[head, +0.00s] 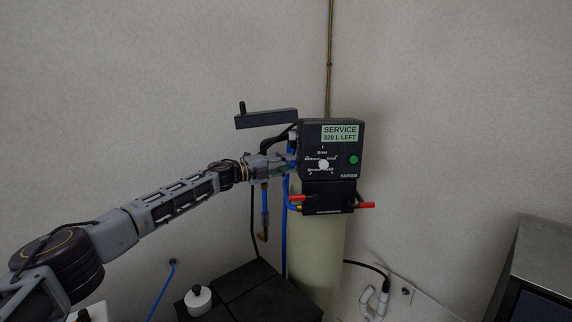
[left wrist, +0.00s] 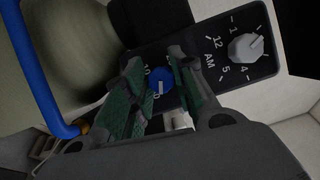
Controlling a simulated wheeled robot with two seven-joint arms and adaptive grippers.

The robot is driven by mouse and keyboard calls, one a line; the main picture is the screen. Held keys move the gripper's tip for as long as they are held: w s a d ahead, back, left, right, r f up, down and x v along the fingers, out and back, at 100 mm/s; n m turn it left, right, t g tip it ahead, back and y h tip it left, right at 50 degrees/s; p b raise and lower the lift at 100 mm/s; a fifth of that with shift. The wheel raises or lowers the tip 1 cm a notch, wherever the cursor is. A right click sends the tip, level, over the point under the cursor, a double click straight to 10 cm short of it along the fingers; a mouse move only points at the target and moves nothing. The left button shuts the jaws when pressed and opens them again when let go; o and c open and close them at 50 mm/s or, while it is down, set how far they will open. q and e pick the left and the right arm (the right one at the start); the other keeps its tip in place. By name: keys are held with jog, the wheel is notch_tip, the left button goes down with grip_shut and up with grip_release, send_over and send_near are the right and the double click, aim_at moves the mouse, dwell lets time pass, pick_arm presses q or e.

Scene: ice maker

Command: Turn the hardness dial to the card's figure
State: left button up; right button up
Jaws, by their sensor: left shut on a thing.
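The black control head (head: 331,135) has a display reading "SERVICE 320 L LEFT". A panel on it carries a blue dial (left wrist: 160,80) with a pale pointer bar; a 10 and part of another figure show beside it. My left gripper (head: 289,163) is at the left side of the control head. In the left wrist view its green-padded fingers (left wrist: 158,88) are on either side of the blue dial, shut on it. The fingers hide part of the dial's scale, so its setting is unclear. I see no card with a figure. My right gripper is not in view.
A grey time knob (left wrist: 246,47) marked AM sits close beside the blue dial. The front has a white selector knob (head: 323,165), a green button (head: 353,160) and red-handled levers (head: 366,205) below. A black arm-like bar (head: 266,118) and blue hose (head: 284,235) are near my arm.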

pick_arm(q)
jog(key=shift+n+y, duration=0.3)
jog(key=shift+n, duration=0.6)
jog(key=o, duration=1)
jog(key=shift+s+a, duration=0.1)
jog(key=shift+a, duration=0.1)
jog(key=shift+v, duration=5.8)
